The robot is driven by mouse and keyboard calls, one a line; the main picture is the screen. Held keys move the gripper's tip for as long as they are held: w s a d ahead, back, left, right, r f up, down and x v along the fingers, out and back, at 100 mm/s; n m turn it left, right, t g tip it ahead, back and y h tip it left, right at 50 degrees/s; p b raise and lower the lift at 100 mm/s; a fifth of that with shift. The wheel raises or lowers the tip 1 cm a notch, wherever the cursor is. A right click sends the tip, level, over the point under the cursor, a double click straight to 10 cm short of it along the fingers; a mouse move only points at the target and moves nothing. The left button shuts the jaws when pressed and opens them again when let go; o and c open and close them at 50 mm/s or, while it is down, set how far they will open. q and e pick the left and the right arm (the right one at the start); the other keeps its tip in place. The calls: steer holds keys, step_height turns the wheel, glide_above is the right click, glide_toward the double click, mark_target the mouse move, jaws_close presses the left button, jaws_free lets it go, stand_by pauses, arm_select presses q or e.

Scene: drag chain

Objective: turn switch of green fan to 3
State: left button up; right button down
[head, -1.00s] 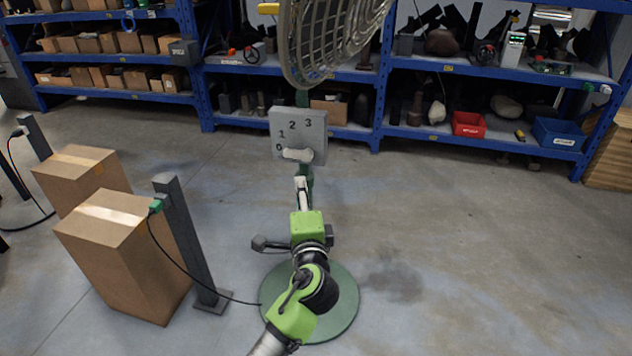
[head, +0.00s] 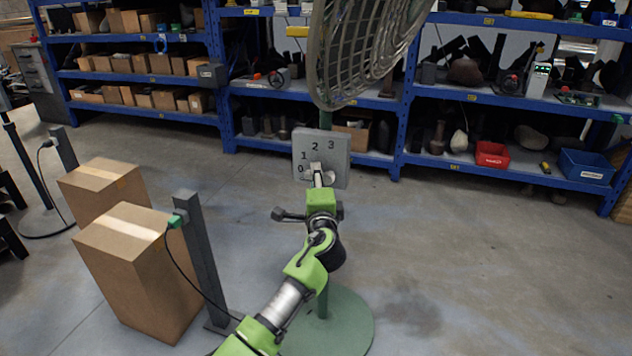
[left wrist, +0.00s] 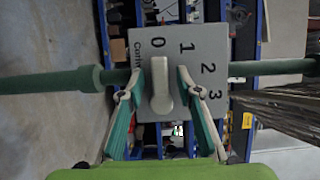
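The fan's grey switch box (head: 340,160) with numbers 0 to 3 is on the green post (head: 323,300) under the wire fan cage (head: 360,50). In the left wrist view the box (left wrist: 215,45) appears turned sideways. Its light grey knob (left wrist: 162,95) points toward 0. My left gripper (head: 318,174) is in front of the box at the knob, which it partly covers in the head view. In the left wrist view its open fingers (left wrist: 158,85) stand on either side of the knob, with visible gaps. My right gripper is not in view.
Cardboard boxes (head: 140,270) and a dark grey post (head: 200,255) with a green plug and black cable stand left of the fan. Blue shelves (head: 400,130) run behind it. The floor to the right (head: 480,270) is clear.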

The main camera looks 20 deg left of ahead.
mark_target(331, 160)
arm_select(q)
steer(key=shift+w, duration=0.15)
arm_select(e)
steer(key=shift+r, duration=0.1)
arm_select(q)
jaws_close()
